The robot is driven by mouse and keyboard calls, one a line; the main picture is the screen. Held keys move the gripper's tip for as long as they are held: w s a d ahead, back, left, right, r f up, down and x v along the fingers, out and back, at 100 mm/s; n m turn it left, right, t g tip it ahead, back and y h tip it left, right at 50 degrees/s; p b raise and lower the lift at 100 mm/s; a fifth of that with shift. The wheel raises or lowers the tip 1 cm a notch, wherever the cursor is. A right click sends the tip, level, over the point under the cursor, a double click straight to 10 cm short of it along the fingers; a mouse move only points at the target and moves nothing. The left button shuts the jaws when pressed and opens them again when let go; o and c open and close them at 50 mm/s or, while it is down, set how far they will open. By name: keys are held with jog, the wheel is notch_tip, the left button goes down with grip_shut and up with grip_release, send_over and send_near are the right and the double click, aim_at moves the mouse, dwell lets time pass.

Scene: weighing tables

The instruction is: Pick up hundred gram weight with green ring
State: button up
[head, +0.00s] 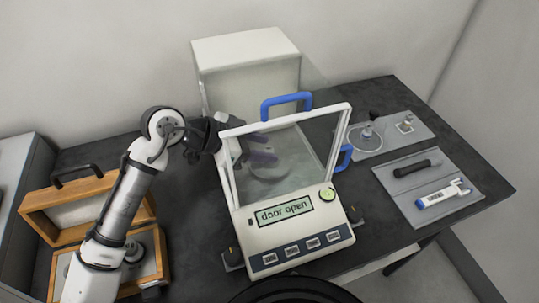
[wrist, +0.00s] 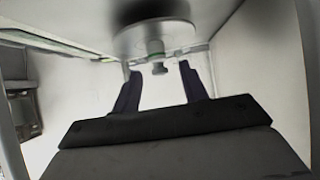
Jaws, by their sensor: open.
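The weight with the green ring (wrist: 156,48) stands on the round weighing pan (wrist: 128,38) inside the balance, seen in the wrist view. In the head view, the balance (head: 252,220) stands in the middle of the table, and its display (head: 284,211) reads "door open". My gripper (head: 263,147) reaches into the chamber from the left, seen through the glass. In the wrist view, my gripper (wrist: 159,70) is open, with the weight's knob near the gap between the fingertips. No contact shows. I cannot make out the weight in the head view.
Glass panes with blue handles (head: 287,101) close in around my gripper. An open wooden box (head: 150,262) is at the left. At the right are a grey tray with small items (head: 425,131) and a mat (head: 400,161) with a black tool and a pipette.

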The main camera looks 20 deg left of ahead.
jog(key=shift+w+d+f, duration=0.15)
jog(key=shift+d+f, duration=0.05)
jog(key=shift+d, duration=0.05)
jog(key=shift+c, duration=0.2)
grip_shut()
jog(key=shift+a+r, duration=0.1)
